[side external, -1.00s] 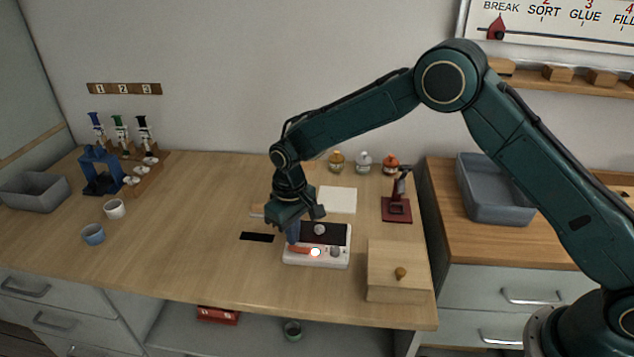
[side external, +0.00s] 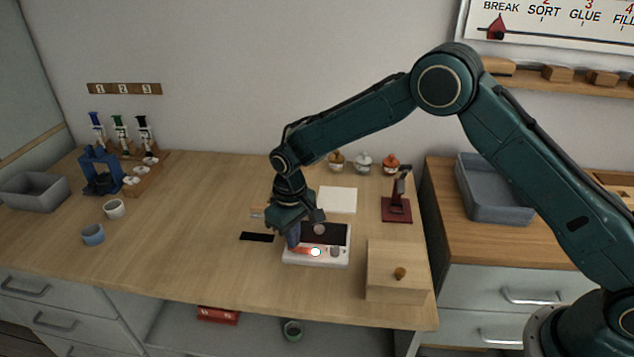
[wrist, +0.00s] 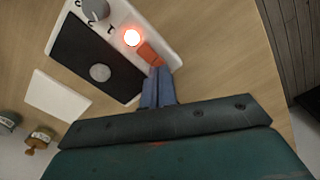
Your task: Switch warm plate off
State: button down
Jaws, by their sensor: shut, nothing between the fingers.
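The warm plate (side external: 330,262) is a white unit with a black top, on the wooden table; it also shows in the wrist view (wrist: 165,45). Its round light (wrist: 132,37) glows red-white. Beside the light is an orange-red switch (wrist: 150,53), and on the other side a grey knob (wrist: 96,9). A small round grey piece (wrist: 100,72) rests on the black top. My gripper (wrist: 158,72) is shut and empty, its blue fingertips at the edge of the switch. I cannot tell whether they touch it. In the side view my gripper (side external: 293,243) is over the plate's left end.
A wooden box with a knob (side external: 398,270) stands right of the plate. A dark red stand (side external: 397,208) and a white sheet (side external: 338,199) are behind it. A black strip (side external: 257,237) lies to the left.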

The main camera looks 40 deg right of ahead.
jog(key=shift+f, duration=0.4)
dwell(0.3)
jog(key=shift+r, duration=3.45)
jog(key=shift+r, duration=0.1)
